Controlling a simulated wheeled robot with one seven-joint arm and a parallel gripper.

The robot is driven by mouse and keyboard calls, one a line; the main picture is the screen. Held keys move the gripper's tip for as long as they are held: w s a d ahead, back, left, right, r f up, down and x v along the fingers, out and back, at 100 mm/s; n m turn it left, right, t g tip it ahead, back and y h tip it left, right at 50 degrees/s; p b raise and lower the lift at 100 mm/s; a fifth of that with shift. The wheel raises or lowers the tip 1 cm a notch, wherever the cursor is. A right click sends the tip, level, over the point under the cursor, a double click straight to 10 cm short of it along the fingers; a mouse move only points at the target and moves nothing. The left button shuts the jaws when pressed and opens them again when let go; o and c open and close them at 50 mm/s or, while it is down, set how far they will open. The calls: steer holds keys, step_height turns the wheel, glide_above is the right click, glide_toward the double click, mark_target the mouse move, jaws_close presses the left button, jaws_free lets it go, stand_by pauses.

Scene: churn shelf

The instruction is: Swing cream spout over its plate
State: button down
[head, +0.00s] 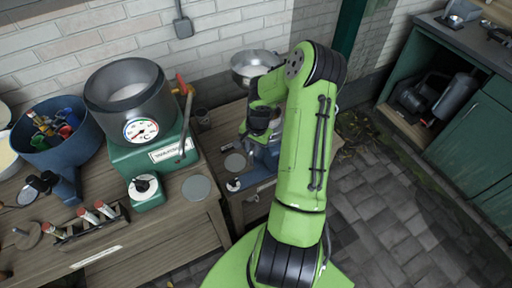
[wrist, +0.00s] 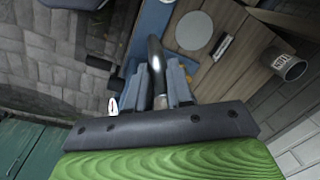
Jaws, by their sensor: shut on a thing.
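A curved, shiny metal spout (wrist: 155,55) stands between the two fingers of my gripper (wrist: 158,72) in the wrist view. The fingers are shut on it. A round grey plate (wrist: 194,31) lies on the wooden bench to the right of the spout, apart from it in this view. The head view shows a small grey plate (head: 235,163) on the low bench, left of the blue-grey machine (head: 268,155). In the head view my arm and wrist hide the spout and most of the gripper.
A metal bowl (head: 254,66) sits behind my wrist. A green machine (head: 150,150) with a dial and lever stands on the left bench, with another grey disc (head: 196,188) beside it. A labelled cup (wrist: 288,67) stands at right in the wrist view. The paved floor at right is clear.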

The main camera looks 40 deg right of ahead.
steer(key=w+m+h, duration=0.1)
steer(key=w+m, duration=0.8)
steer(key=shift+w+d+b, duration=0.3)
steer(key=shift+w+b, duration=0.1)
steer(key=shift+b, duration=0.05)
stand_by(0.3)
steer(key=c, duration=1)
jaws_free()
steer(key=shift+w, duration=0.1)
steer(key=r, duration=0.5)
steer(key=s+r+p, duration=0.1)
steer(key=r, duration=0.4)
steer(key=r+p, duration=0.1)
steer(key=r, duration=0.4)
steer(key=shift+s+a+r, duration=0.35)
steer(key=shift+a, duration=0.1)
